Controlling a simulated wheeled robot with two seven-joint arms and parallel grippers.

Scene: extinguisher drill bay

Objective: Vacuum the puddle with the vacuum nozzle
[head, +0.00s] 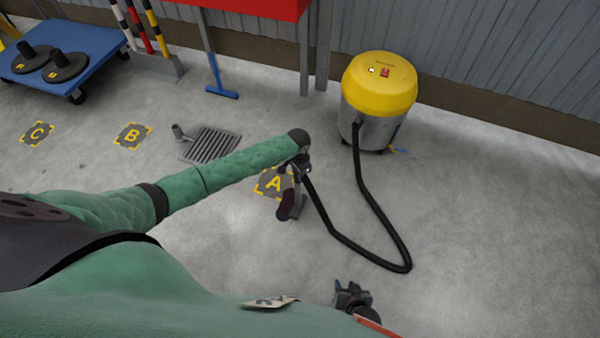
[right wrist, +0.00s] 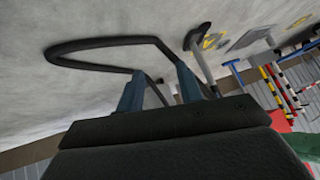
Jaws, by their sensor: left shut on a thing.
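My left gripper (head: 298,164) is shut on the vacuum nozzle (head: 298,204), which points down over floor mark A. The nozzle also shows in the right wrist view (right wrist: 198,52). A black hose (head: 372,205) loops from it along the floor to the yellow and grey vacuum (head: 380,97). A small dark reddish patch (head: 286,207) shows beside the nozzle; I cannot tell whether it is the puddle or part of the nozzle. No other puddle is clear. My right gripper (head: 352,296) is empty at the bottom; its fingers stand apart in the right wrist view (right wrist: 160,85).
A floor drain (head: 211,145) lies left of mark A (head: 271,183). Marks B (head: 132,135) and C (head: 38,133) are further left. A blue cart (head: 85,50) carries dark weights. A blue-footed squeegee (head: 220,88) leans at the back. The right floor is clear.

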